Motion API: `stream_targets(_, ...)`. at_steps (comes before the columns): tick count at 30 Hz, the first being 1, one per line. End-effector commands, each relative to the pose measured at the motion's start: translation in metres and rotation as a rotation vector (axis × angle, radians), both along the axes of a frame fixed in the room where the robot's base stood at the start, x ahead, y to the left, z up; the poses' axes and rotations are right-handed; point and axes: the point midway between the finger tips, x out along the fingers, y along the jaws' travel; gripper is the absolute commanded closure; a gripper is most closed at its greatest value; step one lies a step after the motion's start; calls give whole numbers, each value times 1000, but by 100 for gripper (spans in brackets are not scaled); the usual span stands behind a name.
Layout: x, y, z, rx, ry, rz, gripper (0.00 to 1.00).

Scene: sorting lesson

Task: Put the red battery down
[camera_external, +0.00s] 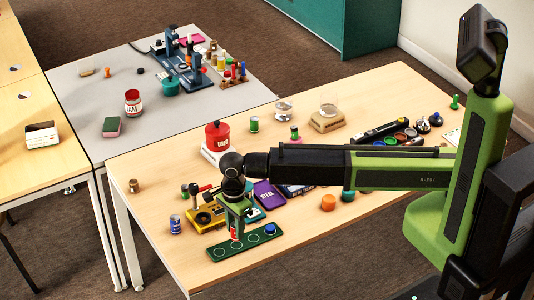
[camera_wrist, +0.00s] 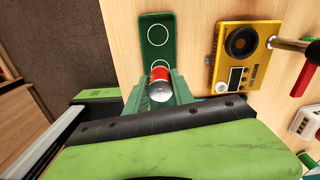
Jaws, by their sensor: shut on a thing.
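The red battery (camera_external: 234,232) is upright between the fingers of my gripper (camera_external: 236,222), which is shut on it. In the wrist view the battery (camera_wrist: 160,76) shows its silver end and red side. It is over the dark green board (camera_external: 220,253) with white circles, near the table's front edge. In the wrist view the board (camera_wrist: 158,22) shows two empty circles beyond the battery. I cannot tell whether the battery's lower end touches the board. A blue round thing (camera_external: 270,229) sits at the board's right end.
A yellow battery tester (camera_external: 207,218) lies just behind the board; it also shows in the wrist view (camera_wrist: 241,58). A blue can-like battery (camera_external: 175,224) stands to its left. The front left tabletop is clear.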

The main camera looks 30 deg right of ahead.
Motion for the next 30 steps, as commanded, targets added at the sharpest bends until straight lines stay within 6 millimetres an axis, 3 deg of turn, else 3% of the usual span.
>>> stream_targets(1, 0, 0, -18, 0, 0, 0, 100)
stream_targets(4, 0, 0, -33, 0, 0, 0, 100)
stream_targets(15, 0, 0, -33, 0, 0, 0, 100)
stream_targets(16, 0, 0, -33, 0, 0, 0, 69)
stream_targets(21, 0, 0, -32, 0, 0, 0, 49)
stream_targets(30, 0, 0, -31, 0, 0, 0, 49)
